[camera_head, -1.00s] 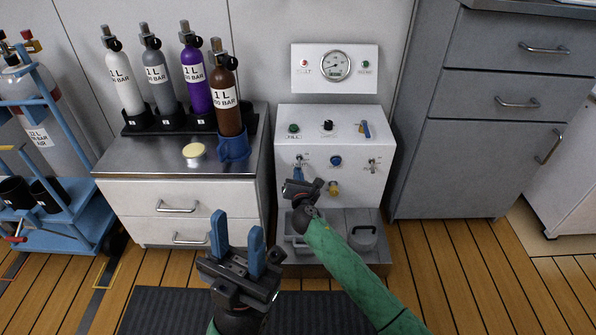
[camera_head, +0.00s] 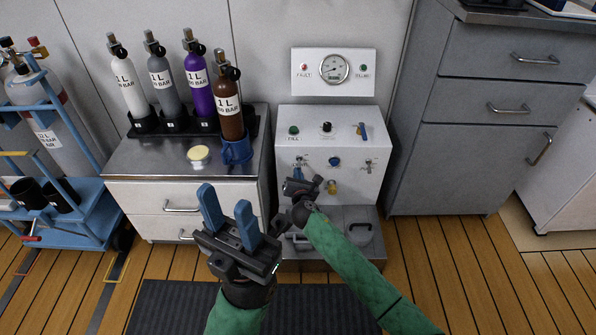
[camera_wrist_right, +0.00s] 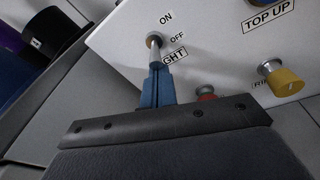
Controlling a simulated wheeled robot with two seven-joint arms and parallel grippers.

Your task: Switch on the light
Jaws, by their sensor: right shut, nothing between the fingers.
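The white fill panel (camera_head: 335,140) stands at the centre of the head view. Its light switch (camera_wrist_right: 154,45), a small metal toggle, has ON and OFF labels and a partly hidden LIGHT label in the right wrist view. The lever points down toward my fingers. My right gripper (camera_wrist_right: 155,75) is shut and empty, with its blue fingertips just below the lever; I cannot tell whether they touch it. It also shows in front of the panel's lower left in the head view (camera_head: 298,173). My left gripper (camera_head: 224,200) is open and empty, left of the panel and nearer me.
A yellow knob (camera_wrist_right: 284,80) and a red knob (camera_wrist_right: 206,93) sit near the switch. A drawer cabinet (camera_head: 150,195) with several bottles stands left of the panel, and a grey cabinet (camera_head: 470,165) stands right. A blue cylinder cart (camera_head: 85,205) is far left.

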